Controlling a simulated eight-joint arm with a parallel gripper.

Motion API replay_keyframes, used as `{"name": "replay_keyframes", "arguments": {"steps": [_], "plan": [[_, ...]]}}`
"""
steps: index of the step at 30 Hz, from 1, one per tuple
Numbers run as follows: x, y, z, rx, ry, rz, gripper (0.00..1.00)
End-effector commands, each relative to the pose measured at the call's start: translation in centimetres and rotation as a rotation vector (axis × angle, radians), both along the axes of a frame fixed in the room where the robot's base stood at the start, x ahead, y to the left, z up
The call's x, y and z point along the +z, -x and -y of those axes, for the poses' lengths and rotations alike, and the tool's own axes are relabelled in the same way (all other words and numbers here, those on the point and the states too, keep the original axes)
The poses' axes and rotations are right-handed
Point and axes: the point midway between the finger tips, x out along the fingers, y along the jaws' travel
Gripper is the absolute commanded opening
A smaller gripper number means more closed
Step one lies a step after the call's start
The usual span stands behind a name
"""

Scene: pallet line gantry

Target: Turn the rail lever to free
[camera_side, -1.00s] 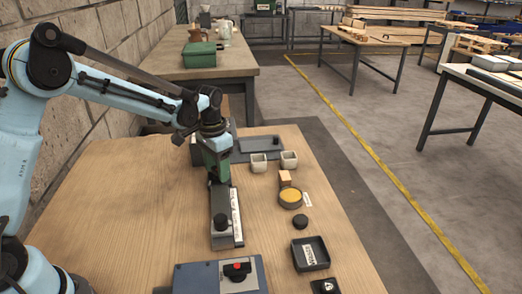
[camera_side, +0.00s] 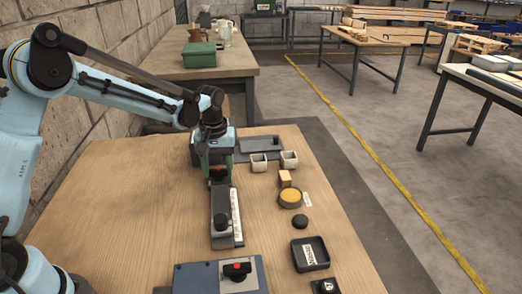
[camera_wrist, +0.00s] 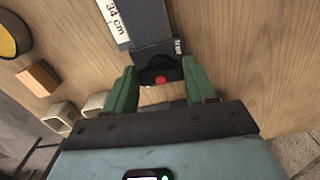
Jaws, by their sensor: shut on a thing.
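The wrist view shows the rail's end (camera_wrist: 147,20) and scale, with a small label beside the lever that I cannot read surely. The dark rail lever (camera_wrist: 148,75) with a red spot is at that end. In the side view my gripper (camera_side: 219,172) points down at the rail's far end and hides the lever.
A grey-blue box (camera_side: 200,277) with a red-topped black knob stands in front. To the right are a black tray (camera_side: 323,252), a black disc (camera_side: 300,221), a yellow-filled round dish (camera_side: 290,200), a wooden block (camera_side: 285,178) and two pale cups. The left of the table is clear.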

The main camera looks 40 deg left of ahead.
Motion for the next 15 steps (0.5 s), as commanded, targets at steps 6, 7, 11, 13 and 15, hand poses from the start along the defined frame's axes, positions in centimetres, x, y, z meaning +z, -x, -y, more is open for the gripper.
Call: {"name": "replay_keyframes", "arguments": {"steps": [6,7,11,13,15], "plan": [[0.06,-0.19,-0.02,0.084,-0.002,0.006,0.25],[0.06,-0.20,-0.02,0.091,-0.002,0.006,0.25],[0.06,-0.22,-0.02,0.112,-0.002,0.006,0.25],[0.07,-0.22,-0.02,0.118,-0.002,0.006,0.25],[0.07,-0.22,-0.03,0.121,-0.002,0.006,0.25]]}}
